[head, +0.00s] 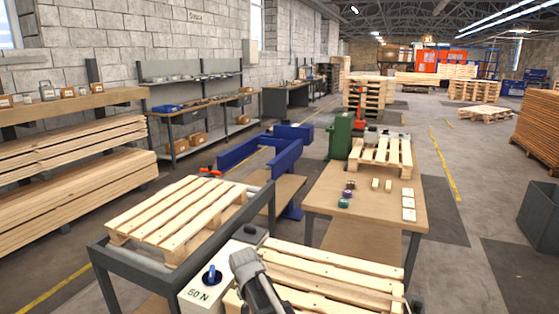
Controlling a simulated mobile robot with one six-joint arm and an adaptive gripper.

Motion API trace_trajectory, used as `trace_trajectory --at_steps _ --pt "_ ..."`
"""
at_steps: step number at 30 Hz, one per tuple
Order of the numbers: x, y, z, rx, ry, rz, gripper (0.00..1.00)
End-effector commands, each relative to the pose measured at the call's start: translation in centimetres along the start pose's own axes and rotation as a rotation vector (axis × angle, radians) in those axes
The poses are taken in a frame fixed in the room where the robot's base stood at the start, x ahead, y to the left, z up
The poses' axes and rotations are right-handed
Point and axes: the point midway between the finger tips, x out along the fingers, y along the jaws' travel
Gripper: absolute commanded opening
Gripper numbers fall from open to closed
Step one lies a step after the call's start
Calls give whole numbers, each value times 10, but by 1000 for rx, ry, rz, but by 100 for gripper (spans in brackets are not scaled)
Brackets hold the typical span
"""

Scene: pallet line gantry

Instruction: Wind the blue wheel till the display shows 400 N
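The blue wheel (211,275) is on the near face of a pale box at the bottom of the head view, left of centre. It has a small upright knob. The display (198,294) below it reads 50 N. A grey part of my arm rises from the bottom edge, right of the wheel and apart from it. I cannot make out my gripper's fingers or whether they are open or shut. Nothing is seen touching the wheel.
A wooden pallet (172,215) lies on a dark frame behind the box, left. Another pallet (325,278) is close on the right. A workbench (380,205) with small parts stands behind it. Blue beams (284,158) stand beyond. The right floor aisle has free room.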

Motion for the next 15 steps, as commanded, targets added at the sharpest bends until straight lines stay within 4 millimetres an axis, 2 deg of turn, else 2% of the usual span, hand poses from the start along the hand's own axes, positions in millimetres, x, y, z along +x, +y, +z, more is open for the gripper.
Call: trace_trajectory --at_steps 1,3,8,15 --pt "7 22 13 11 -15 5 66" --pt "12 47 25 17 -39 9 66" --pt "21 100 55 31 -90 14 66" --pt "31 169 107 53 -166 6 66"
